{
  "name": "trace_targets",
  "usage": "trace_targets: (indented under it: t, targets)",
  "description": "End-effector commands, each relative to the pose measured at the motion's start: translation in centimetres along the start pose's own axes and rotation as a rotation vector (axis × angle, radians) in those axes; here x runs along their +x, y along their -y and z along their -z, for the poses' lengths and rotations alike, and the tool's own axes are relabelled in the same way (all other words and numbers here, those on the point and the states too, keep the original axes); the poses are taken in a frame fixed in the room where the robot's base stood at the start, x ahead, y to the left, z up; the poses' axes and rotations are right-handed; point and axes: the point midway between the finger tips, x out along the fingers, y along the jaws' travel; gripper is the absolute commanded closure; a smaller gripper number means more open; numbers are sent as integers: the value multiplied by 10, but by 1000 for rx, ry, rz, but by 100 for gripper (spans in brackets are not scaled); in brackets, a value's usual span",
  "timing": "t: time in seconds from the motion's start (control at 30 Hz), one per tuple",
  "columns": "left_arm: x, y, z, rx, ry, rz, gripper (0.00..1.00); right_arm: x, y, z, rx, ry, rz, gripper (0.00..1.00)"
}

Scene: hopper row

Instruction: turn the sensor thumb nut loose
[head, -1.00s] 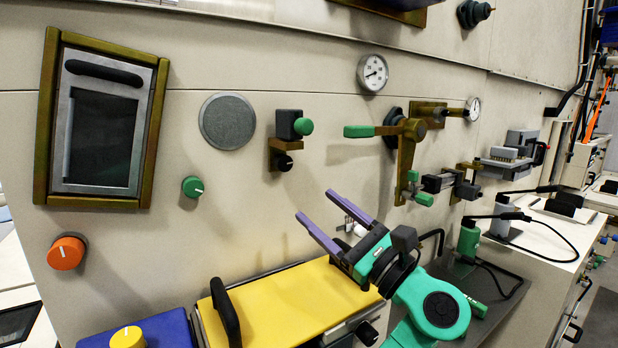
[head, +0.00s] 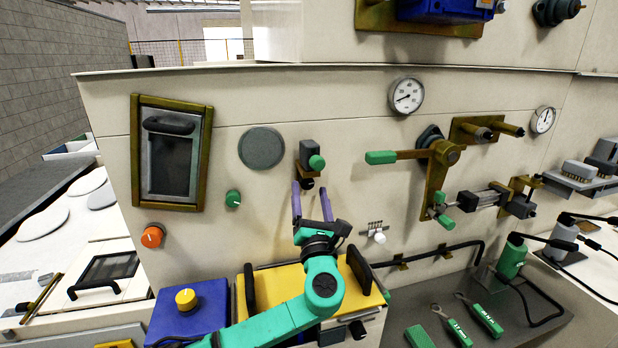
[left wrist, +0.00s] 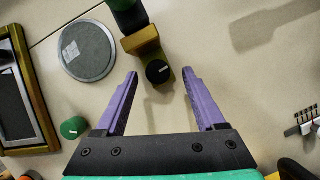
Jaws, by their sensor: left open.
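The sensor (head: 309,153) is a dark block with a green cap on a brass bracket on the beige panel. Its black thumb nut (head: 307,183) sits under the bracket and is partly hidden in the head view. In the left wrist view the nut (left wrist: 158,71) is a round black knob with a white mark, at the lower end of the brass bracket (left wrist: 142,42). My left gripper (head: 311,190) is open, its purple fingers pointing up. In the left wrist view the fingertips lie either side of the nut, with gaps visible. Contact does not show. My right gripper is not in view.
A round grey disc (head: 261,148) and a green knob (head: 233,199) are left of the sensor. A lever with a green handle (head: 381,157) is to the right. A small row of hooks with a white knob (head: 379,238) is lower right. A yellow-topped box (head: 284,287) stands below.

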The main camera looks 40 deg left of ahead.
Motion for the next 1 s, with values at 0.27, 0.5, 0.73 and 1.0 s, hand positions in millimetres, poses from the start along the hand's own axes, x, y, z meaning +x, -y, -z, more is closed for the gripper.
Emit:
trace_targets:
  t: [0.27, 0.5, 0.73, 1.0]
  targets:
    - [21, 0, 1, 0, -1, 0, 29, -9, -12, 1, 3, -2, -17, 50]
    - [21, 0, 1, 0, -1, 0, 67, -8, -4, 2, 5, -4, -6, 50]
    - [20, 0, 1, -1, 0, 0, 100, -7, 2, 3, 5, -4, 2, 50]
    - [19, 2, 3, -50, -1, -20, 100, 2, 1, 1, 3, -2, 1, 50]
